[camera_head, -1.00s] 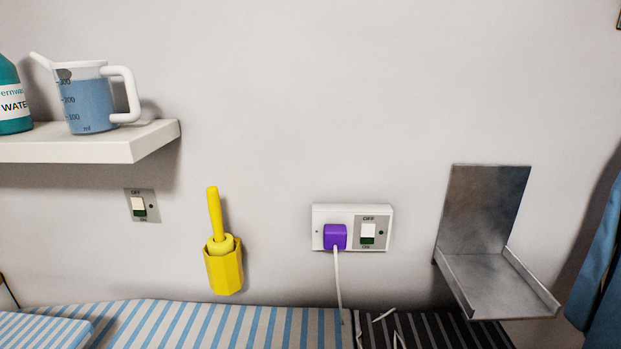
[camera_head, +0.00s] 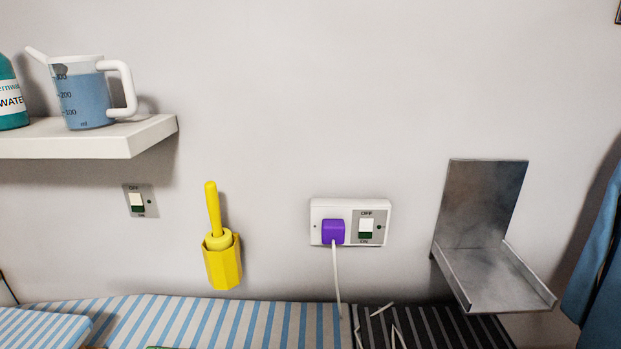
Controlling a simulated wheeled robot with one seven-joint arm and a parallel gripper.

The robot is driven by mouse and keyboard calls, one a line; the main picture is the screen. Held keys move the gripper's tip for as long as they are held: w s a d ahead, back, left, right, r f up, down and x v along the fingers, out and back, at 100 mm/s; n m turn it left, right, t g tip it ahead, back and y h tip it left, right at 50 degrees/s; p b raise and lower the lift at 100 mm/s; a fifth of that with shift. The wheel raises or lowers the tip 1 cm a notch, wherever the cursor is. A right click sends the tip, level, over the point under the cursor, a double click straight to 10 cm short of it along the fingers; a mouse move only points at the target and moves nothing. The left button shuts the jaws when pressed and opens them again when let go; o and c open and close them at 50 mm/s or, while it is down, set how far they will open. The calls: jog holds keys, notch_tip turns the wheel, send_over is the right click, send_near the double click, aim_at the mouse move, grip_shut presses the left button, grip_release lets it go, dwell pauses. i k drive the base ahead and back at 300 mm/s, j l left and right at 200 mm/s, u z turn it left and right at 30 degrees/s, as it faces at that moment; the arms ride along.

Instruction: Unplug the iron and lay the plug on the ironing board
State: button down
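A purple plug (camera_head: 333,231) sits in the white wall socket (camera_head: 350,204), left of the socket's switch (camera_head: 366,228). A white cord (camera_head: 336,272) hangs from the plug down to the board. The ironing board (camera_head: 250,322) has a blue and white striped cover along the bottom edge, with a dark striped part (camera_head: 432,328) at its right. The iron is not in view. My gripper is not in view.
A white shelf (camera_head: 110,143) at upper left bears a measuring jug (camera_head: 85,98) and a teal bottle (camera_head: 12,105). Below are another switch (camera_head: 137,201) and a yellow holder (camera_head: 222,266) with a yellow-handled tool. A metal bracket (camera_head: 490,275) projects right of the socket. Blue cloth (camera_head: 597,250) hangs at far right.

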aim_at(331, 229)
jog(key=i+j+u, duration=0.1)
jog(key=j+u, duration=0.2)
jog(key=i+j+u, duration=0.15)
jog(key=j+u, duration=0.2)
jog(key=i+j+u, duration=0.3)
jog(key=k+l, duration=0.05)
jog(key=k, duration=0.05)
